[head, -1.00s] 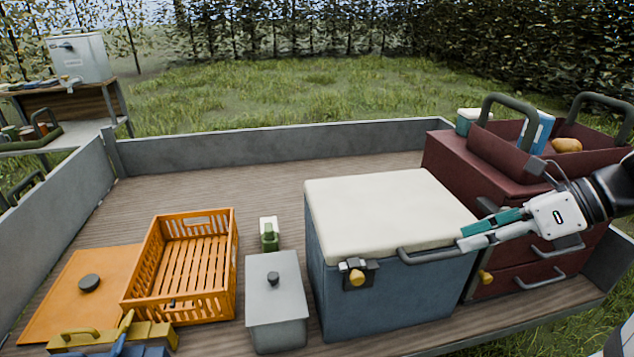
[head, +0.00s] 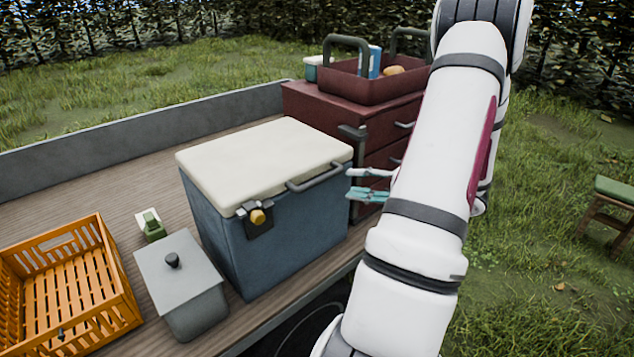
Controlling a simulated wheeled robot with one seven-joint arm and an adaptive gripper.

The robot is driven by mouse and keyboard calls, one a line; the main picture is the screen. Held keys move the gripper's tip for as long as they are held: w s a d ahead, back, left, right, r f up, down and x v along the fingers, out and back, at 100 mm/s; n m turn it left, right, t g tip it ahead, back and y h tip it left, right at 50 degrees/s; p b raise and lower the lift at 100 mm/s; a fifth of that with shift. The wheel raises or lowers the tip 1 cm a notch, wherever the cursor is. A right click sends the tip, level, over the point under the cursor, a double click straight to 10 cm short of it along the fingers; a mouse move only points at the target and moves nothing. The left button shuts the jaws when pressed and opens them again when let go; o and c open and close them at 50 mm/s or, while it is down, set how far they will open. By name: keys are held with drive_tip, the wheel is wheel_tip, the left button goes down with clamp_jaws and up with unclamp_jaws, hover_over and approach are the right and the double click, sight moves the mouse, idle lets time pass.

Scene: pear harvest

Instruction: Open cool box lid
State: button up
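The blue cool box (head: 275,245) stands on the trailer bed with its cream lid (head: 265,160) down. A dark bar handle (head: 318,178) runs along the lid's front edge. A latch with an orange knob (head: 257,216) sits on the box front, left of the handle. My gripper (head: 350,183) is just right of the handle's right end, its teal fingers apart with a gap between them. It appears empty. My arm hides the gripper's body, and I cannot tell whether the fingertips touch the handle.
A maroon drawer chest (head: 310,100) stands behind and right of the cool box, with a maroon carrier (head: 345,86) on top. A grey lidded bin (head: 182,285), a small green-and-white item (head: 151,225) and an orange crate (head: 115,262) are left. A stool (head: 612,195) stands on the grass.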

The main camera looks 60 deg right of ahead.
sight(325, 180)
drive_tip(key=x, duration=1)
clamp_jaws()
